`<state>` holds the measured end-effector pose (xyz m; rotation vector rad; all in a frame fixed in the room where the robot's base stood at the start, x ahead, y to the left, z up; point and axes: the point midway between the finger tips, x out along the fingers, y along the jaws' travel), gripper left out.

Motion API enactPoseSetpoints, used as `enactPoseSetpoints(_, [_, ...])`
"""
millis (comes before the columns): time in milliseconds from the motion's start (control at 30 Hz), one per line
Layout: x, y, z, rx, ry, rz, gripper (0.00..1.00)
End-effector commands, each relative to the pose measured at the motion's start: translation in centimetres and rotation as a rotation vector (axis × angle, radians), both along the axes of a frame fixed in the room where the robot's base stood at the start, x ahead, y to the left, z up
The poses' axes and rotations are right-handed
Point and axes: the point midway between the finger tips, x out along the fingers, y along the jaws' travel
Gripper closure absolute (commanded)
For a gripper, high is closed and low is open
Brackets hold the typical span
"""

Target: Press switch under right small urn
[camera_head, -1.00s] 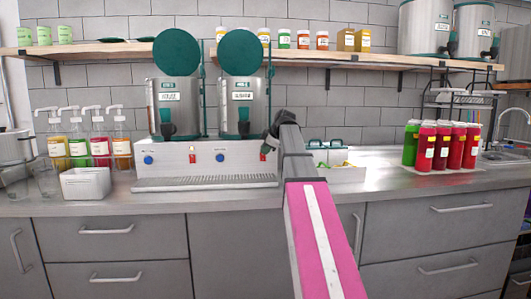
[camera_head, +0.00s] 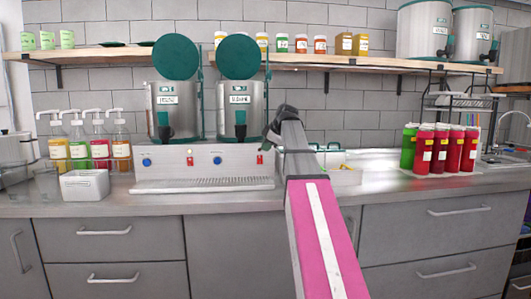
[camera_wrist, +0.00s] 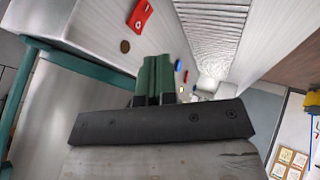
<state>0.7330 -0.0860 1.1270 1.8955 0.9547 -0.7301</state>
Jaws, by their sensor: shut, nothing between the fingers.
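The right small urn (camera_head: 238,108) is a metal cylinder with a green lid disc and dark tap, standing on a white base (camera_head: 165,172). On the base's front below it are a blue knob (camera_head: 217,160) and, further right, a red switch (camera_head: 260,160). My gripper (camera_head: 267,145) is at the base's right end, just above and beside that switch, partly hidden by my wrist. In the wrist view the shut green fingertips (camera_wrist: 154,75) are empty and visibly apart from the red switch (camera_wrist: 139,14). Whether the switch is pressed cannot be told.
The left small urn (camera_head: 165,108) has its own red switch (camera_head: 190,161) on the same base. A drip grate (camera_head: 205,184) juts out below. A tray (camera_head: 345,177) stands right of my arm, and red bottles (camera_head: 441,150) further right. Bare counter (camera_head: 395,186) lies between.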

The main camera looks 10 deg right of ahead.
Motion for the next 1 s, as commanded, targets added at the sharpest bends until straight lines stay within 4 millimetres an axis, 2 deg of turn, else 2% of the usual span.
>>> enactPoseSetpoints(200, [-1.2, -1.5, 3.5, 0.0, -0.001, -0.002, 1.0])
enactPoseSetpoints(400, [-2.0, -2.3, 5.5, 0.0, 0.0, 0.0, 1.0])
enactPoseSetpoints(1000, [-2.3, -2.5, 6.0, 0.0, 0.001, 0.0, 1.0])
